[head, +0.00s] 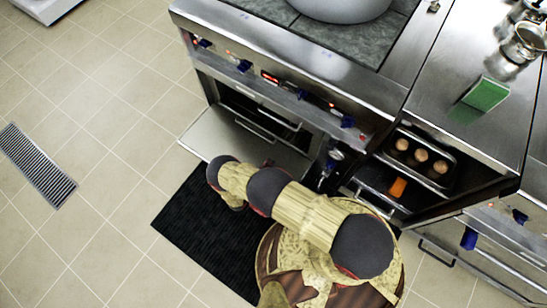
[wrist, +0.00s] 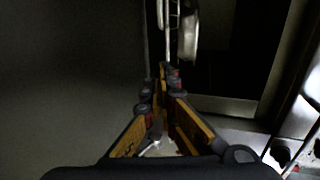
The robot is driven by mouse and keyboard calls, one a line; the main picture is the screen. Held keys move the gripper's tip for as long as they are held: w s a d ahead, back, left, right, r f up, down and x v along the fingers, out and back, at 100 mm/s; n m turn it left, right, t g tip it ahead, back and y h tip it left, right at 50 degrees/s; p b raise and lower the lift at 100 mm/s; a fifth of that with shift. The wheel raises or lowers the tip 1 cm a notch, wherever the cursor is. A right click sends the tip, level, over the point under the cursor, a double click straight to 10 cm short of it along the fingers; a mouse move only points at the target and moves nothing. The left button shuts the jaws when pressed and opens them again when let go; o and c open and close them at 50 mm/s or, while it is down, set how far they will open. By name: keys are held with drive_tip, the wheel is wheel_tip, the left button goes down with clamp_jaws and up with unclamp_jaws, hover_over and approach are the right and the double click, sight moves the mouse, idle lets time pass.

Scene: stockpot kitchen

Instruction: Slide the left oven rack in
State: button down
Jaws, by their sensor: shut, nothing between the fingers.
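The left oven (head: 255,112) is under the range top, with its door (head: 240,143) folded down flat. Its rack shows as thin metal bars (head: 268,130) near the opening; I cannot tell exactly how far out it stands. My arm reaches toward the open door in the head view, and its own links hide most of the gripper there. In the wrist view my gripper (wrist: 163,78) has its fingers together and empty. Thin pale bars (wrist: 168,35) and a light rounded piece stand just beyond the fingertips; whether they touch is unclear.
A black mat (head: 205,235) lies on the floor. A large pot (head: 345,8) and a green block (head: 485,94) stand on top. Floor at left is clear.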

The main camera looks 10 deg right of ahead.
drive_tip(key=b, duration=0.3)
approach(293, 134)
drive_tip(key=f, duration=0.1)
drive_tip(key=s+a+f, duration=0.1)
drive_tip(key=f, duration=0.1)
drive_tip(key=shift+w+d+r, duration=0.15)
drive_tip(key=shift+w+d, duration=0.2)
drive_tip(key=shift+w, duration=0.05)
drive_tip(key=w+d, duration=0.6)
drive_tip(key=shift+w+d, duration=0.35)
drive_tip(key=shift+w, duration=0.05)
drive_tip(key=v, duration=1.2)
